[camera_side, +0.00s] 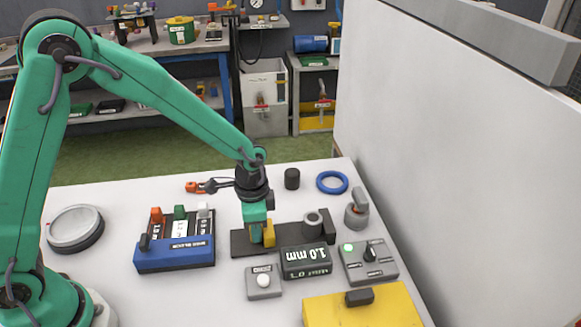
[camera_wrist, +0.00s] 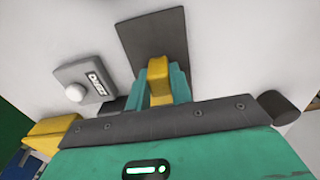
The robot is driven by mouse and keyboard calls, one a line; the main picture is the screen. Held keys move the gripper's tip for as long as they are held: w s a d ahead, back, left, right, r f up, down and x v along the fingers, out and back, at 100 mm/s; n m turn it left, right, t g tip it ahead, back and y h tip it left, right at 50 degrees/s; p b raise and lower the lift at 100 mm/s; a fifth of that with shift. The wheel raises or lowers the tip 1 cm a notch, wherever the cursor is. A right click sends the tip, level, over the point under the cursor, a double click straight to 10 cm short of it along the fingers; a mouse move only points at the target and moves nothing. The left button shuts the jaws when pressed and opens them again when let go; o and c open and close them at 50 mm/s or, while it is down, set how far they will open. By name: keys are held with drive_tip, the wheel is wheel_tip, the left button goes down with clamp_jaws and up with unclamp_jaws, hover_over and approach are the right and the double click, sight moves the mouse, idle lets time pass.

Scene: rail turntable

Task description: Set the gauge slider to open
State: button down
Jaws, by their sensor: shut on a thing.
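The gauge has a dark flat base (camera_side: 240,243) with a display block (camera_side: 305,262) in front that reads 1.0 mm. Its yellow slider (camera_side: 269,234) stands left of the middle of the base, partly hidden by my gripper (camera_side: 257,238). A grey ring (camera_side: 313,222) and a dark upright block (camera_side: 328,228) are at the base's right end. In the wrist view, the yellow slider (camera_wrist: 159,82) sits between the teal fingers of my gripper (camera_wrist: 160,90), which is shut on it. The bare dark base (camera_wrist: 150,38) shows beyond.
A blue block holder (camera_side: 175,256) with coloured levers stands left. A grey button box (camera_side: 263,282), a knob box (camera_side: 368,262) and a yellow box (camera_side: 360,310) stand in front and right. A black cylinder (camera_side: 292,178) and blue ring (camera_side: 332,182) lie behind. A white wall (camera_side: 440,150) bounds the right.

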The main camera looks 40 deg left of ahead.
drive_tip(key=shift+s+a, duration=0.6)
drive_tip(key=shift+a, duration=0.05)
drive_tip(key=c, duration=1.2)
unclamp_jaws()
drive_tip(key=shift+c, duration=0.2)
drive_tip(key=shift+r, duration=0.15)
wheel_tip(320, 180, up, 8)
drive_tip(key=shift+f, duration=0.2)
drive_tip(key=shift+r, duration=0.1)
